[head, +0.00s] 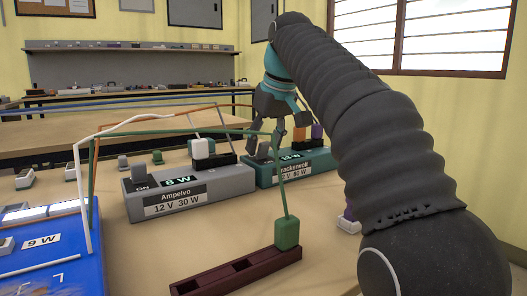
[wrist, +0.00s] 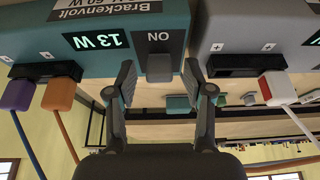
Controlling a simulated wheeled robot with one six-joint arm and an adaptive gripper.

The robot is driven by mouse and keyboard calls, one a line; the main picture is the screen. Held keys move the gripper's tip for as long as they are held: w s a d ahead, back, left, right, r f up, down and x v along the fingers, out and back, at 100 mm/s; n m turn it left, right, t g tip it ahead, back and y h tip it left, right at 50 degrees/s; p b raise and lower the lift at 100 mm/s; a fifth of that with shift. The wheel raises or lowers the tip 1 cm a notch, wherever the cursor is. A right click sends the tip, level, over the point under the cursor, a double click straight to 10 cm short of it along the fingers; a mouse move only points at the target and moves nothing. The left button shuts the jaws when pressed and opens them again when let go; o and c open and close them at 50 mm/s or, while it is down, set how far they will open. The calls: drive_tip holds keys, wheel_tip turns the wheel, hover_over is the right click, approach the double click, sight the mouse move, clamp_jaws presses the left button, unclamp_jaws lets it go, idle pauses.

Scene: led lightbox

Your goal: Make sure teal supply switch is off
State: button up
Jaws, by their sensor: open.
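The teal supply (head: 318,160), labelled Brackenvolt, stands on the bench behind the grey supply. Its display is lit at 13 W. It also shows upside down in the wrist view (wrist: 122,60). Its grey switch (wrist: 160,68) is at the end of the supply, beside the lit display, with the word ON showing next to it. In the head view the switch (head: 264,150) is small and partly crowded by my gripper. My gripper (head: 270,128) is open and empty just above the switch. In the wrist view the fingertips (wrist: 160,84) stand either side of it; contact is not clear.
The grey Ampelvo supply (head: 190,191), lit at 8 W, stands close by on the left. Orange and purple plugs (head: 317,131) sit in the teal supply. A green plug (head: 287,233) stands in a dark red strip (head: 236,272) in front. Wires cross above the grey supply.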

drive_tip(key=shift+w+f, duration=0.1)
drive_tip(key=shift+f, duration=0.15)
clamp_jaws()
